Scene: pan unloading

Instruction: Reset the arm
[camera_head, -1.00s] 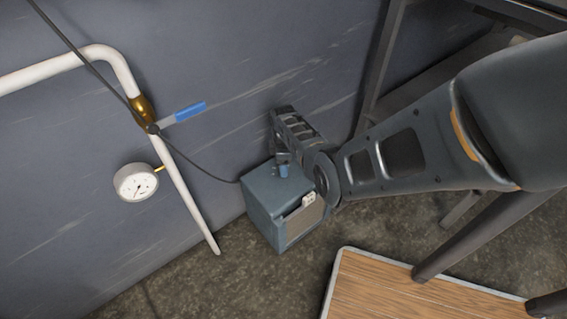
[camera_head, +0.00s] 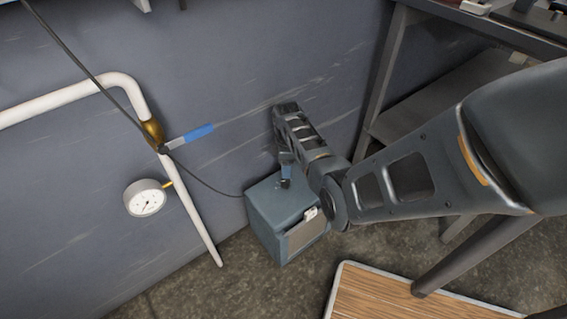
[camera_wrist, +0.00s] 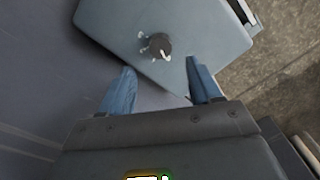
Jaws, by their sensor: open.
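My arm reaches from the right in the head view, down toward a blue-grey box on the floor. My gripper (camera_head: 287,168) is at the end of it, just above and behind the box's top in that view. In the wrist view my gripper (camera_wrist: 160,90) shows two blue fingers spread apart with nothing between them. The grey-blue box (camera_wrist: 110,25) lies beyond the fingertips, with a dark round knob (camera_wrist: 159,46) on its top face. I cannot tell whether the fingers touch the box.
The box (camera_head: 272,205) stands against a grey wall with a cable running to it. A white pipe (camera_head: 190,200) with a blue-handled valve (camera_head: 196,134) and a gauge (camera_head: 145,198) is at left. A table (camera_head: 470,25) is at right, above a wooden platform (camera_head: 385,300).

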